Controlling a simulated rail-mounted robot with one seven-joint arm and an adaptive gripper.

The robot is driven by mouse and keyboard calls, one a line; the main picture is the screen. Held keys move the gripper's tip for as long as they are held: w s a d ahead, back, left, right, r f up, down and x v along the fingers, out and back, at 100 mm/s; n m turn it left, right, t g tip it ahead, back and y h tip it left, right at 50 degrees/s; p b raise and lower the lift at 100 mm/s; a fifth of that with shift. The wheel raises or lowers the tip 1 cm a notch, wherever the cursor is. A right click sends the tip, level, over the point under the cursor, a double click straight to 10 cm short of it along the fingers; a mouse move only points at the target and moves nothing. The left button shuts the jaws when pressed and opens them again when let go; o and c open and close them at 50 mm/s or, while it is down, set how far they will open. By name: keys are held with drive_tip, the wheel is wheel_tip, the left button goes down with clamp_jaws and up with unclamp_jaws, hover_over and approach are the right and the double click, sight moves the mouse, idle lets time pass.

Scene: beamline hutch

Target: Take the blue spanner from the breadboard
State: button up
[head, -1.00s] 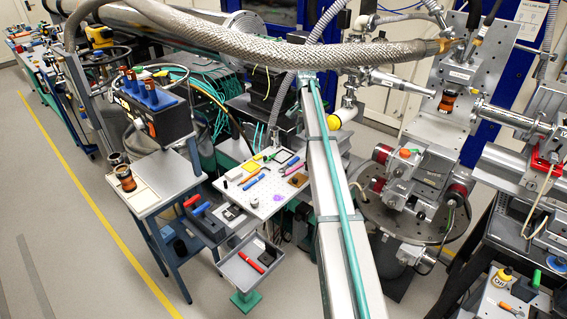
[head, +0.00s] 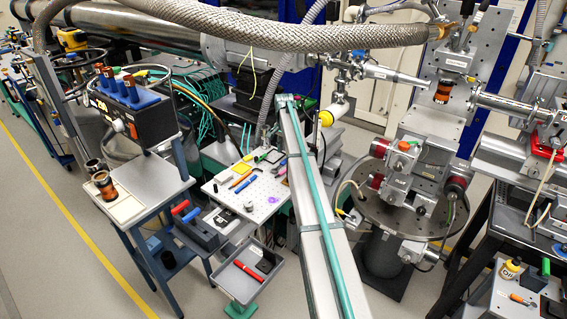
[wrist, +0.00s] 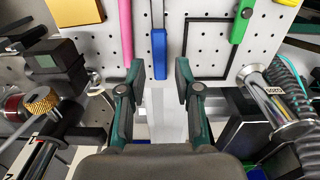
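The white perforated breadboard (head: 228,197) lies at the centre-left in the head view, with several small tools on it. A slim blue tool (head: 246,184) lies on it; its shape is too small to tell. In the wrist view a white perforated surface (wrist: 202,40) fills the far side. A blue bar-like end (wrist: 159,55) with a thin grey part beyond it lies there; I cannot tell its full shape. My gripper (wrist: 160,78) is open and empty, its fingertips either side of the blue end's near tip. I cannot tell the gap in depth. The gripper is not visible in the head view.
In the wrist view a pink bar (wrist: 125,30) lies left of the blue end, and a green tool (wrist: 241,22) lies right. A black knob-bearing device (wrist: 55,68) and a metal cylinder (wrist: 280,100) flank my gripper. A grey tray (head: 229,281) stands below the breadboard.

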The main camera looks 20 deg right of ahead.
sight(285, 160)
drive_tip(key=shift+d+f+p, duration=0.2)
drive_tip(key=shift+f+p, duration=1.15)
drive_tip(key=shift+f, duration=1.4)
clamp_jaws()
